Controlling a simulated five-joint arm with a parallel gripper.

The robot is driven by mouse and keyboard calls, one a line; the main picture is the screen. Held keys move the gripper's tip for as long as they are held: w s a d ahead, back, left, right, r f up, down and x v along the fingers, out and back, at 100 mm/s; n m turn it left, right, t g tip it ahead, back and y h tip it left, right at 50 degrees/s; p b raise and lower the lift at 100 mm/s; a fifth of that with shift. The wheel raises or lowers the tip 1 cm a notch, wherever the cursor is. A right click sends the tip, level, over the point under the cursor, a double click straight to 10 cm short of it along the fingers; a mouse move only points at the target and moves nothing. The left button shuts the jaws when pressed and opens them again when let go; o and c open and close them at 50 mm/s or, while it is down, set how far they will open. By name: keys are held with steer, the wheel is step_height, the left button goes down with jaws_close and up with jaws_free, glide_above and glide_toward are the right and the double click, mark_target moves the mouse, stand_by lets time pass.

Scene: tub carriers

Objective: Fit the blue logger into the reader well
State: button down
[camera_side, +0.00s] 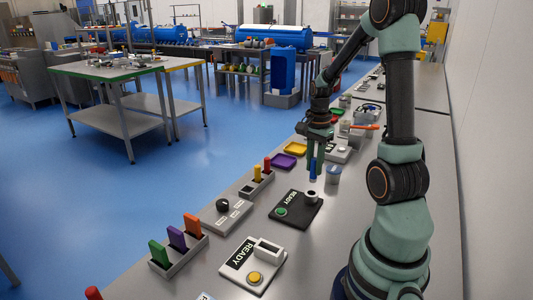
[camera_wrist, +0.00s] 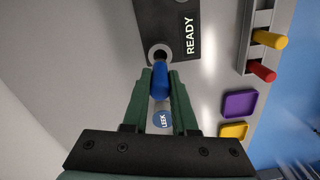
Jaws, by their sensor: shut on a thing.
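The blue logger (camera_side: 313,172) is a short blue cylinder, held upright between the fingers of my gripper (camera_side: 316,160). It also shows between the green fingers in the wrist view (camera_wrist: 160,82). A black reader (camera_side: 285,211) marked READY has a green button and a round well (camera_side: 311,196). The logger hangs above the table near this well, with a gap below its lower end. In the wrist view the well's grey ring (camera_wrist: 159,53) appears just beyond the logger's tip, which overlaps its near edge.
A white READY unit (camera_side: 238,281) with a rectangular socket and yellow button stands in front. A lidded tub (camera_side: 333,175) stands close right of the logger. Purple (camera_side: 283,161) and yellow (camera_side: 296,148) trays lie behind. A rack (camera_side: 257,185) holds red and yellow pegs.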

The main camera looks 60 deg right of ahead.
mark_target(313, 181)
steer(key=shift+f, duration=3.5)
steer(key=shift+f, duration=0.3)
steer(key=shift+f, duration=0.35)
steer(key=c, duration=0.7)
jaws_free()
steer(key=shift+s, duration=0.1)
step_height(313, 181, up, 13)
steer(key=shift+f, duration=0.1)
steer(key=shift+w+a+r, duration=0.1)
steer(key=shift+w+r, duration=0.1)
steer(key=shift+r, duration=0.1)
steer(key=w+a+r+n+t, duration=0.1)
steer(key=a+r+n+t, duration=0.1)
steer(key=a+n, duration=0.5)
steer(key=w+a+r+n+t, duration=0.1)
steer(key=a+r+n, duration=0.2)
steer(key=a+n, duration=0.4)
steer(key=w+a+r+n+t, duration=0.1)
steer(key=a+r+n+t, duration=0.1)
steer(key=a+n, duration=0.5)
steer(key=shift+w+a+r+t, duration=0.3)
steer(key=shift+a+r, duration=0.5)
steer(key=shift+a, duration=1.35)
